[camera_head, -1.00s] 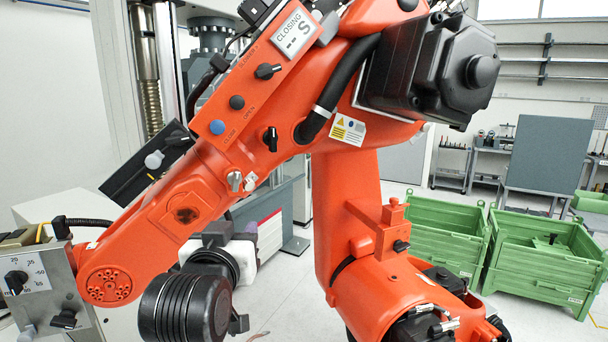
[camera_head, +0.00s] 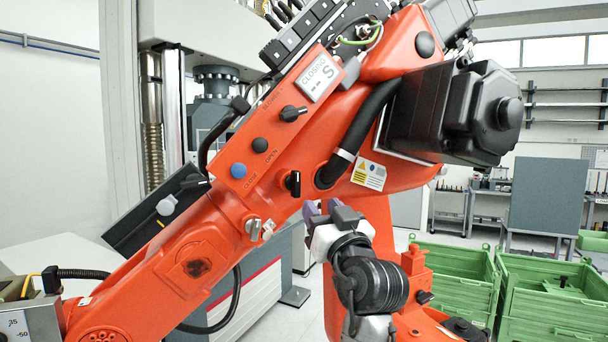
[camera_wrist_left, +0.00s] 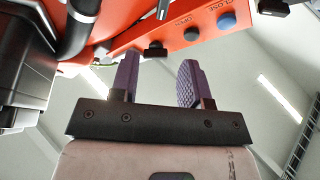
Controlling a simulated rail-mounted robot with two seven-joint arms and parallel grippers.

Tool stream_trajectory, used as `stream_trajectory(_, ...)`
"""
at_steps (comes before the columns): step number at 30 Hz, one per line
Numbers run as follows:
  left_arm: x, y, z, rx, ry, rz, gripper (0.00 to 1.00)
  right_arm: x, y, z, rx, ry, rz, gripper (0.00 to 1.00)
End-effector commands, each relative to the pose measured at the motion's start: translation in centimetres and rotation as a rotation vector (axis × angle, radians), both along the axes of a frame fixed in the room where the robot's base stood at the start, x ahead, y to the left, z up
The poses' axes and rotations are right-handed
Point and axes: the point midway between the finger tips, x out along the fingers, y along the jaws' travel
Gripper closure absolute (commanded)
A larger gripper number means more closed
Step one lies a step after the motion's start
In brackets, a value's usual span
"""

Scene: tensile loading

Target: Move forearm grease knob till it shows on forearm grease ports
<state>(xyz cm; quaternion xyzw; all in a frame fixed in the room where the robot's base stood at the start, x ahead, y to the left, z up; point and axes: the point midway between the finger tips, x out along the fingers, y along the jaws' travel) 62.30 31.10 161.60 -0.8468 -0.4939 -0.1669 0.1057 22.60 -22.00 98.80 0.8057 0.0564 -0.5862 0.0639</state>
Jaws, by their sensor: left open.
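The orange forearm (camera_head: 215,235) slants across the head view. It carries silver knobs (camera_head: 253,228), a black knob (camera_head: 293,183), another black knob (camera_head: 293,113) higher up, and a display (camera_head: 320,76) reading "CLOSING" and "S". I cannot read which knob is labelled for forearm grease. My left gripper (camera_head: 322,209) is below the forearm, right of the silver knobs, with its fingers pointing up. In the left wrist view its purple fingers (camera_wrist_left: 157,70) are apart and empty. A black knob (camera_wrist_left: 155,49) shows beyond the gap between them; contact is not visible. My right gripper is not in view.
A blue button (camera_head: 238,171) and a black button (camera_head: 260,145) sit on the forearm panel near the black knobs. A thick black hose (camera_head: 372,120) and motor housing (camera_head: 450,105) are to the right. Green crates (camera_head: 550,300) stand at the lower right.

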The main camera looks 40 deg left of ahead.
Motion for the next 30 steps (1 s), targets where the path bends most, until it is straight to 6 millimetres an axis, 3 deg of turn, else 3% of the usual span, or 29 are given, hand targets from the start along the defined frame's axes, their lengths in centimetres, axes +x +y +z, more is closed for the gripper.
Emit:
stream_trajectory(21,5.0,9.1,4.4,-0.012,-0.009,-0.003,0.57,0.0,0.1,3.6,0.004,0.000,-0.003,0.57)
stream_trajectory(30,6.1,10.9,5.1,-0.014,-0.010,-0.005,0.57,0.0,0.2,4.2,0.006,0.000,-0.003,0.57)
